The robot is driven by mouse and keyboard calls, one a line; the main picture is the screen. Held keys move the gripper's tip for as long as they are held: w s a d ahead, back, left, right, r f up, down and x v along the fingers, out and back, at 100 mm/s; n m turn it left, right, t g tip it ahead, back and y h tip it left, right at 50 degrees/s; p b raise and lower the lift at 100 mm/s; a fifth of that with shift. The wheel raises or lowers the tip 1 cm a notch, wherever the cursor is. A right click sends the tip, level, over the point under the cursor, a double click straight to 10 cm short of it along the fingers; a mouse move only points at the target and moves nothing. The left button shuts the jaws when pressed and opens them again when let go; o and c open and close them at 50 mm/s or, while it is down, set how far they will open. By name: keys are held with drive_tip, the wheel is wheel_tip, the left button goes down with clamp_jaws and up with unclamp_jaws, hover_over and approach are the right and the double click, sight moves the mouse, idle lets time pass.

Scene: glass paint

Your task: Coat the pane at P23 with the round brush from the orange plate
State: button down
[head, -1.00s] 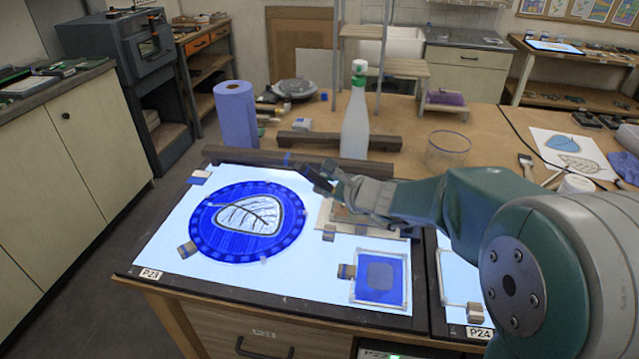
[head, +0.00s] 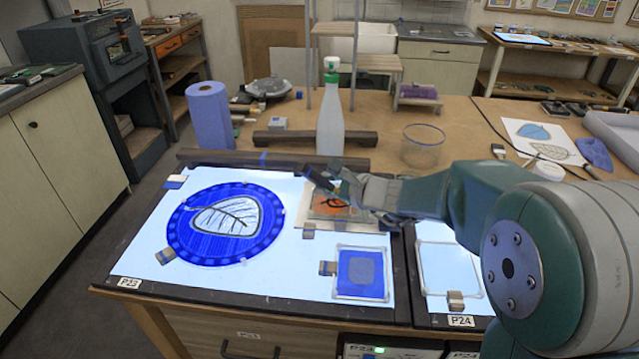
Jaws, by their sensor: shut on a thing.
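The round blue pane (head: 195,243) lies flat on the lit white panel with the P23 label (head: 129,283). A pale leaf with dark veins shows in its middle. The plate (head: 352,212) with an orange patch lies at the right of the panel, partly hidden by my gripper. My gripper (head: 322,180) is above the plate's far edge, right of the pane and apart from it. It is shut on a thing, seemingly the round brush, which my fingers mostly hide. I cannot tell whether the bristles touch the plate.
A small blue square pane (head: 361,275) lies at the panel's front right. The P24 panel (head: 447,268) is to the right.

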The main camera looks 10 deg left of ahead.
drive_tip(key=shift+d+r, duration=0.1)
drive_tip(key=shift+d, duration=2.95)
drive_tip(key=shift+w+a+r, duration=0.1)
drive_tip(key=shift+w+r, duration=0.1)
drive_tip(key=shift+w, duration=0.6)
drive_tip(key=shift+w+d+r, duration=0.1)
drive_tip(key=shift+w+r, duration=0.1)
drive_tip(key=shift+w, duration=0.65)
drive_tip(key=shift+w+a+r, duration=0.1)
drive_tip(key=shift+w+r, duration=0.1)
drive_tip(key=shift+w, duration=0.6)
drive_tip(key=shift+f, duration=0.1)
drive_tip(key=shift+f, duration=0.3)
drive_tip(key=shift+f, duration=0.25)
drive_tip(key=shift+a, duration=0.1)
